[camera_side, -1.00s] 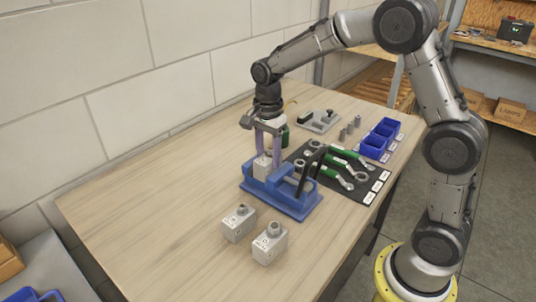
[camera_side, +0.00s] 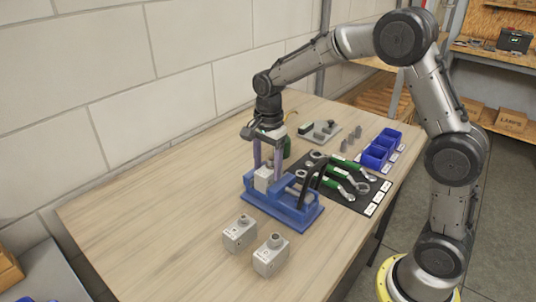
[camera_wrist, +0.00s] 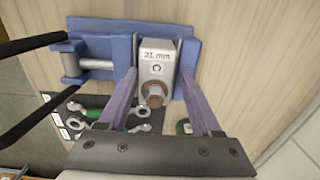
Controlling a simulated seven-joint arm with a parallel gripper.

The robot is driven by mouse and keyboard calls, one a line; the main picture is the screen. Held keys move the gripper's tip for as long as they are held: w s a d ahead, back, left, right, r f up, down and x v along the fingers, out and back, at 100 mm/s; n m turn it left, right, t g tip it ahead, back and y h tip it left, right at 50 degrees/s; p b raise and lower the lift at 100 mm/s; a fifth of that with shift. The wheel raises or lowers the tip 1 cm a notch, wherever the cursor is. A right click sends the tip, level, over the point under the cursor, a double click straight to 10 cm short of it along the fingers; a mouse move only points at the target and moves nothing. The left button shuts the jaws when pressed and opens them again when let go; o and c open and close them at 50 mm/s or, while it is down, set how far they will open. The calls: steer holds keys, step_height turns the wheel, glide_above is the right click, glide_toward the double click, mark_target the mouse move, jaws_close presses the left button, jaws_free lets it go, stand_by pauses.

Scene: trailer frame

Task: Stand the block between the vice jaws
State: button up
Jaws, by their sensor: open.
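The grey block (camera_side: 263,180) stands upright in the blue vice (camera_side: 290,211), between its jaws. The wrist view shows the block (camera_wrist: 156,62) from above, marked "21 mm", with a brown round stud at its near end. One blue jaw of the vice (camera_wrist: 187,55) is on its right and the other is on its left. My gripper (camera_side: 268,168) is open over the block. In the wrist view my gripper (camera_wrist: 158,78) has one purple finger on each side of the block, with visible gaps. The block's underside is hidden.
Two similar grey blocks (camera_side: 239,235) (camera_side: 270,257) stand in front of the vice. Green-handled wrenches (camera_side: 345,177) lie on a black mat, with blue bins (camera_side: 375,156) behind. The table's left is clear.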

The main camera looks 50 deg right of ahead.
mark_target(269, 168)
step_height(269, 168, up, 11)
steer(key=s+r+n, duration=0.1)
steer(key=s+n, duration=0.2)
steer(key=s, duration=0.1)
steer(key=s+a+r+n+t, duration=0.1)
steer(key=s+r+n, duration=0.1)
steer(key=s, duration=0.3)
steer(key=s+r+n+t, duration=0.1)
steer(key=s+n, duration=0.2)
steer(key=s, duration=0.2)
steer(key=shift+a+r+n, duration=0.15)
steer(key=shift+r+n, duration=0.15)
steer(key=shift+n, duration=0.1)
steer(key=s+f+n+t, duration=0.3)
steer(key=s+f+n, duration=0.2)
steer(key=s+n, duration=0.4)
steer(key=shift+s+a+f, duration=0.15)
steer(key=shift+s+a, duration=0.2)
steer(key=shift+s, duration=1.15)
